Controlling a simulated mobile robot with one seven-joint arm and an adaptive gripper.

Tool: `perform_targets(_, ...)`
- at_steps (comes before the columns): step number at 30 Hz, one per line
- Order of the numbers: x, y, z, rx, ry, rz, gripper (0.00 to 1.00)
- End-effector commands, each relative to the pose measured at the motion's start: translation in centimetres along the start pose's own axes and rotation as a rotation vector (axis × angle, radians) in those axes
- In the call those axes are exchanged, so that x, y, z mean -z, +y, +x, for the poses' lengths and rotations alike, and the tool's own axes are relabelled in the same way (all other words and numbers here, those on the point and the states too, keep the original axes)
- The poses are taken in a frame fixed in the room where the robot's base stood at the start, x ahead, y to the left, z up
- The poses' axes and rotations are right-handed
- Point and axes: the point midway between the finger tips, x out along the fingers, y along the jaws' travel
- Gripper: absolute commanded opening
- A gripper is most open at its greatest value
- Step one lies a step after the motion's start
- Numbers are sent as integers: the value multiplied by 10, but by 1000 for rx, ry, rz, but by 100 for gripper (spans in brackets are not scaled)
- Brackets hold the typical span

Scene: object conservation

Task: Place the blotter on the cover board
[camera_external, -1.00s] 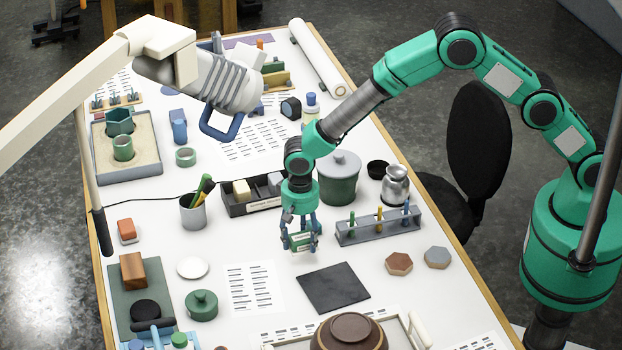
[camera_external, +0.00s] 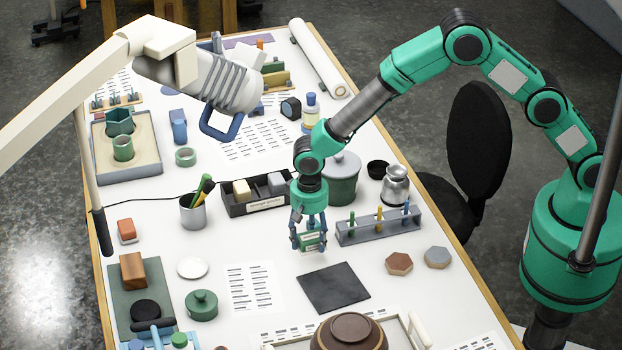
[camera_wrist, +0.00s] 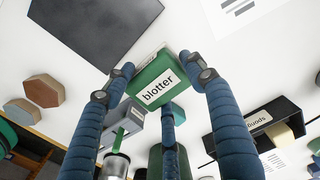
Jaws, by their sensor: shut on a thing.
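The blotter (camera_wrist: 159,83) is a green block with a white label reading "blotter". My gripper (camera_wrist: 168,85) is shut on it, with blue fingers on both sides of it in the wrist view. In the external view my gripper (camera_external: 309,240) holds the blotter (camera_external: 310,240) low over the white table, behind the dark board. A flat dark grey square board (camera_external: 333,287), which looks like the cover board, lies bare on the table; it also shows at the upper left of the wrist view (camera_wrist: 95,28). The blotter is apart from it.
A grey rack (camera_external: 378,224) with small coloured sticks stands right of my gripper. A lidded green pot (camera_external: 343,184) and a black tray (camera_external: 240,206) stand behind. Two hexagonal pieces (camera_external: 399,263) lie right of the board, and a printed sheet (camera_external: 249,287) lies left.

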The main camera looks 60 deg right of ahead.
Motion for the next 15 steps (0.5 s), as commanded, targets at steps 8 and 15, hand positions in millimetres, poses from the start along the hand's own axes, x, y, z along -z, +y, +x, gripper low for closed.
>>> perform_targets(8, -6, 4, -1, -1, 0, 1, 28)
perform_targets(15, -28, 20, -5, 0, 0, 7, 28)
